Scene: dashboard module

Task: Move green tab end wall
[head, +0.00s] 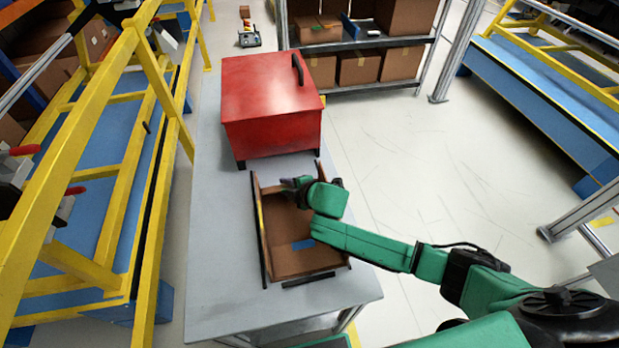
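A brown open box-like module (292,262) with dark edge strips lies on the grey table (215,290). A small blue patch (303,244) shows inside it. My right gripper (293,186) is at the module's far end, over or at the far wall, with the green wrist just to its right. The fingers are small and dark here, so I cannot tell whether they are open or touching the wall. I cannot make out a green tab; the wrist and forearm hide part of the far right side. My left gripper is not in view.
A red box with a black handle (268,100) stands on the table just beyond the module. Yellow frames with blue decks (125,170) run along the left. A shelf with cartons (358,66) is behind. The table's left and near parts are clear.

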